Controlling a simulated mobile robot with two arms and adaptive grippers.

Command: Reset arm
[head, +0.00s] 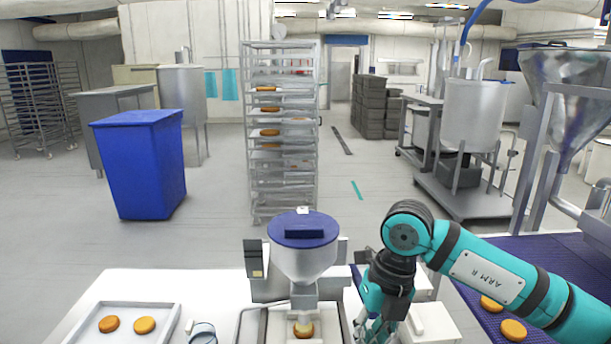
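My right arm comes in from the right, and its wrist hangs down in front of the table. My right gripper (372,330) points down just to the right of the filling machine and is cut off by the bottom edge. I cannot tell whether its fingers are open or shut, or whether they hold anything. My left arm and gripper are not in view. The filling machine (305,262) has a steel hopper with a blue lid, and one round bun (303,330) sits under its nozzle.
A tray (172,318) with two buns (109,324) stands on the white table at left. A blue conveyor (470,292) with buns (513,329) runs under my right arm. A rack (283,190), a blue bin (150,165) and steel vats (470,115) stand behind.

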